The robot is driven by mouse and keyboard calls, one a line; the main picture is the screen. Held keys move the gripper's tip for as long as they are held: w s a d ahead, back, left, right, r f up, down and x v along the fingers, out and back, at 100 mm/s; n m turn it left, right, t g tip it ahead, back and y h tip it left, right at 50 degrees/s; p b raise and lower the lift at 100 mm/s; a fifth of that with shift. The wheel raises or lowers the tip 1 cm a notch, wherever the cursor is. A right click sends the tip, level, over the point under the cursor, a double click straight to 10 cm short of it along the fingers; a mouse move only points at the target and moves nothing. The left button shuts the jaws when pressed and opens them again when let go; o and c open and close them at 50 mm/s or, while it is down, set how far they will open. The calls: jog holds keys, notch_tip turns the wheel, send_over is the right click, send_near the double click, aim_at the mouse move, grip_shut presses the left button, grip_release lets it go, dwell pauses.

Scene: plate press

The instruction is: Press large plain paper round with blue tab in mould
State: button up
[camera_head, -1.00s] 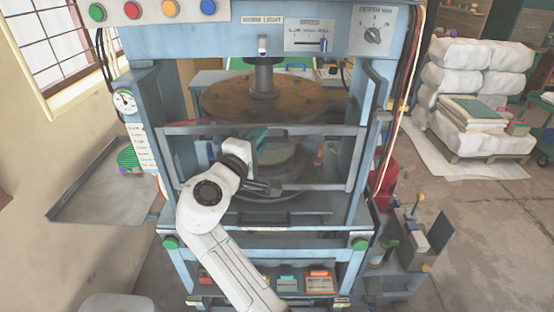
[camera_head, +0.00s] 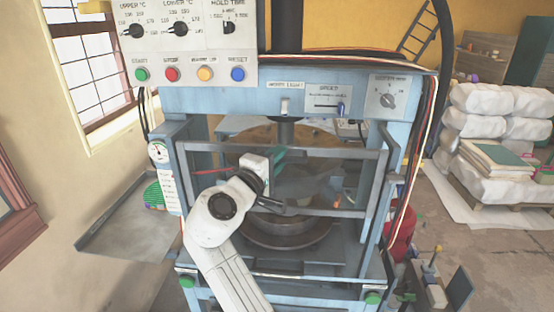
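The blue press stands in front of me. Its lower round mould (camera_head: 285,238) sits under a rusty upper platen (camera_head: 250,137). A grey framed guard (camera_head: 180,165) with a clear pane crosses the opening between them. My gripper (camera_head: 283,183) is at the guard's middle, close to its lower bar; I cannot tell whether it grips or only touches it. A teal part shows near its upper side. The fingers are too small and dark to read. I cannot make out a plain paper round with a blue tab; the mould is partly hidden by my arm and the guard.
The control panel has start (camera_head: 142,74) and reset (camera_head: 238,74) buttons. White sacks (camera_head: 500,130) and a red container (camera_head: 400,240) stand at the right.

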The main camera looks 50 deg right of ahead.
jog(key=o, duration=0.4)
jog(key=b+v, duration=0.3)
jog(key=v, duration=0.7)
jog(key=shift+a, duration=0.4)
jog(key=s+d+f+y, duration=0.2)
jog(key=s+f+y, duration=0.15)
jog(key=f, duration=0.55)
jog(key=s+d+f+m+g+y, duration=0.1)
jog(key=s+f+y, duration=0.25)
jog(key=f, duration=0.55)
jog(key=s+d+f+y, duration=0.2)
jog(key=s+f, duration=0.2)
jog(key=f, duration=0.5)
jog(key=s+a+f+m+g+y, duration=0.1)
jog(key=s+a+f+y, duration=0.1)
jog(key=s+f, duration=0.2)
jog(key=s+a+f+m+g+y, duration=0.1)
jog(key=s+a+f+y, duration=0.2)
jog(key=s, duration=0.4)
jog(key=s+a+f+g+y, duration=0.1)
jog(key=s+a+f+y, duration=0.2)
jog(key=s+f, duration=0.2)
jog(key=shift+s+a+m, duration=0.2)
jog(key=shift+s+m, duration=0.1)
jog(key=shift+m, duration=0.1)
